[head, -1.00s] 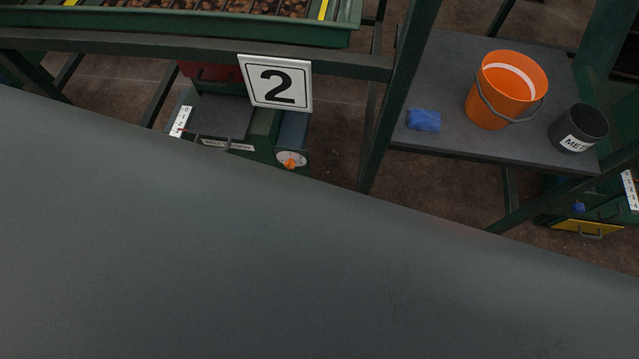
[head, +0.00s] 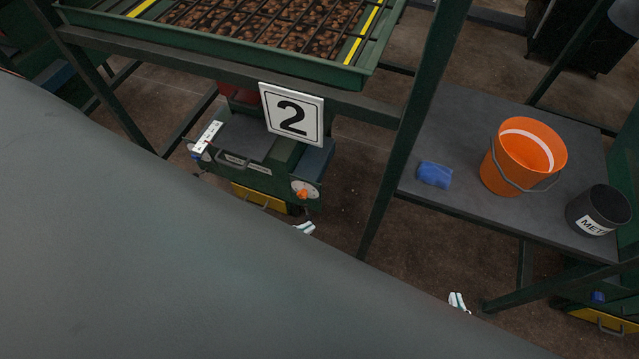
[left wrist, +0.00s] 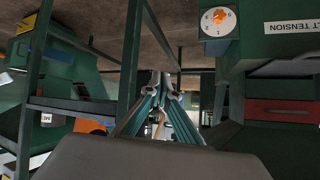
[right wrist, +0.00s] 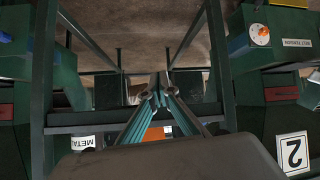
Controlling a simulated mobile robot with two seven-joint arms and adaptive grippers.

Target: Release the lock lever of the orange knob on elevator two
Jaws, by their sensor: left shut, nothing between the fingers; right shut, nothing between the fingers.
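The orange knob (head: 303,194) sits on a pale round dial on the front of the green elevator box (head: 285,172) under the "2" sign (head: 292,115). An orange knob on a dial (left wrist: 218,18) also shows at the top of the left wrist view, and another view of a knob (right wrist: 261,33) is at upper right in the right wrist view. The lock lever is too small to make out. My left gripper (head: 304,228) is shut and empty, just below the knob in the head view, apart from it. My right gripper (head: 457,301) is shut and empty, further right.
A green post (head: 412,130) stands between elevator and table. A large grey surface covers the head view's lower left.

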